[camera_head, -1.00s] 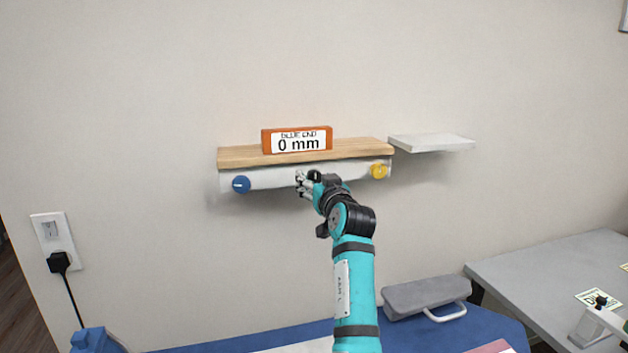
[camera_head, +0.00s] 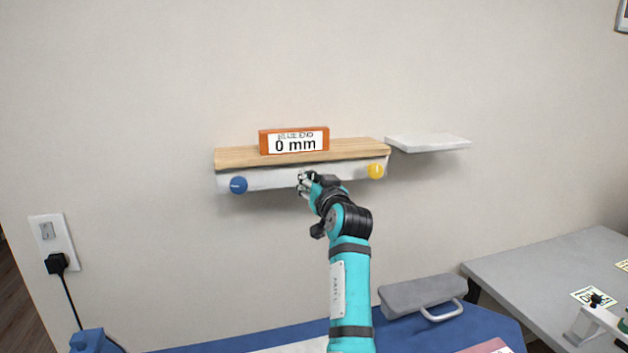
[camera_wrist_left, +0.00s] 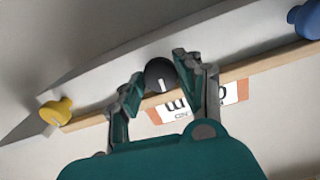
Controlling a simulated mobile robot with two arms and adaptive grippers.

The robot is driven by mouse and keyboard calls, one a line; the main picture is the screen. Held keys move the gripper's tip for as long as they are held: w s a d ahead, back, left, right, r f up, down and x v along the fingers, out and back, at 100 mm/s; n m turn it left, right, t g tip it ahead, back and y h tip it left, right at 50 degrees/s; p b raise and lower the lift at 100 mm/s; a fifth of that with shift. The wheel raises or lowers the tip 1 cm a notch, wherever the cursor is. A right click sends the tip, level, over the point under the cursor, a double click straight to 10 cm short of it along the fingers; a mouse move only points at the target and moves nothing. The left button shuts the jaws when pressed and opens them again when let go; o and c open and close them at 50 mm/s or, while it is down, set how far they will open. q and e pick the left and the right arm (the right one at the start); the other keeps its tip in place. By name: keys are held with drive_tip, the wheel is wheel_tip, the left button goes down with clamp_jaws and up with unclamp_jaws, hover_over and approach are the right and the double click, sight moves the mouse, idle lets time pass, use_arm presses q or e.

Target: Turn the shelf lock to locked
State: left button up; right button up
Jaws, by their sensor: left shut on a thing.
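The shelf (camera_head: 350,150) is a wooden board on a pale rail fixed to the wall. The rail carries a blue knob (camera_head: 238,185) at its left end and a yellow knob (camera_head: 375,171) at its right end. A black knob (camera_wrist_left: 158,72) with a white mark sits between them, seen in the left wrist view. My left gripper (camera_head: 303,181) is at the middle of the rail, with one finger on each side of the black knob, shut on it. The gripper hides this knob in the head view. No locked or unlocked label is readable. My right gripper is out of view.
An orange-framed sign (camera_head: 294,141) on the shelf reads "BLUE END 0 mm". A small white shelf (camera_head: 428,143) is to the right. Below are a blue surface (camera_head: 230,342), a grey handled case (camera_head: 420,296) and a grey table (camera_head: 550,265). The wall around the shelf is clear.

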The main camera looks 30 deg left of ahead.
use_arm(q)
drive_tip(key=m+p, duration=0.2)
drive_tip(key=m, duration=0.2)
drive_tip(key=shift+r+p, duration=0.15)
drive_tip(key=shift+p, duration=0.2)
drive_tip(key=m+p, duration=0.3)
drive_tip(key=m, duration=0.1)
drive_tip(key=shift+r+m, duration=0.1)
drive_tip(key=shift+m, duration=0.3)
drive_tip(key=m+p, duration=0.4)
drive_tip(key=m, duration=0.1)
drive_tip(key=shift+p, duration=0.3)
drive_tip(key=shift+m+p, duration=1)
drive_tip(key=shift+m, duration=0.4)
drive_tip(key=shift+f+m, duration=0.2)
drive_tip(key=shift+m, duration=0.1)
